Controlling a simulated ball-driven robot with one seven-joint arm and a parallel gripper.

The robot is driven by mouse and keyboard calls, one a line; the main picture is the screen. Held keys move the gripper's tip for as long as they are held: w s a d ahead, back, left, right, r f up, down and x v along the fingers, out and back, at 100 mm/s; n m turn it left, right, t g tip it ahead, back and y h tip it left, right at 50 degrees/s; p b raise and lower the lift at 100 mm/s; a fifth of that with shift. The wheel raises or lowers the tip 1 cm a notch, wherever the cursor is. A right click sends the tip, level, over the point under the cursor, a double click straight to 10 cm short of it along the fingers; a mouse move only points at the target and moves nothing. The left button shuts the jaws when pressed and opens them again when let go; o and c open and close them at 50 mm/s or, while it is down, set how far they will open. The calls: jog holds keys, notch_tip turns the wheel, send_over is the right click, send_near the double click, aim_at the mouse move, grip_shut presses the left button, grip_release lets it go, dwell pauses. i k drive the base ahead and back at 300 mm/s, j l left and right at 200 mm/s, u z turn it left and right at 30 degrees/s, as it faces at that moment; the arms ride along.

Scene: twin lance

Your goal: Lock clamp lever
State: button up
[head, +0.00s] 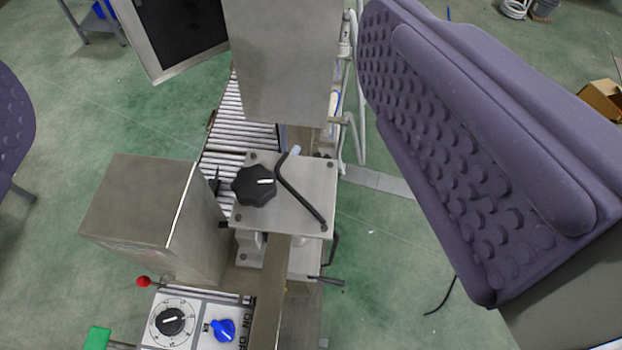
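A black bent lever (288,187) with a grey tip lies across a square metal plate (312,178), beside a black star knob (254,186). A smaller black lever (326,280) sticks out to the right below the plate. I cannot tell for sure which one is the clamp lever. My gripper (222,140) shows as two purple, bumpy padded fingers, one large at the right and one partly cut off at the left edge. They are wide apart with nothing held. In the picture the machine and both levers lie between them, and no finger appears to touch a lever.
A metal box (150,210) stands left of the plate, and a tall metal housing (283,60) stands behind it. A roller conveyor (237,125) runs behind. In front is a control panel (185,345) with a dial, blue knob and red-ball lever (143,281). Green floor surrounds the machine.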

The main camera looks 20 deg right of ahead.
aim_at(340, 282)
jog(key=k+l, duration=0.2)
jog(key=k, duration=0.3)
jog(key=k+l+z, duration=0.1)
jog(key=k, duration=0.35)
jog(key=i+l+u, duration=0.1)
jog(key=i+l, duration=0.35)
jog(key=i, duration=0.1)
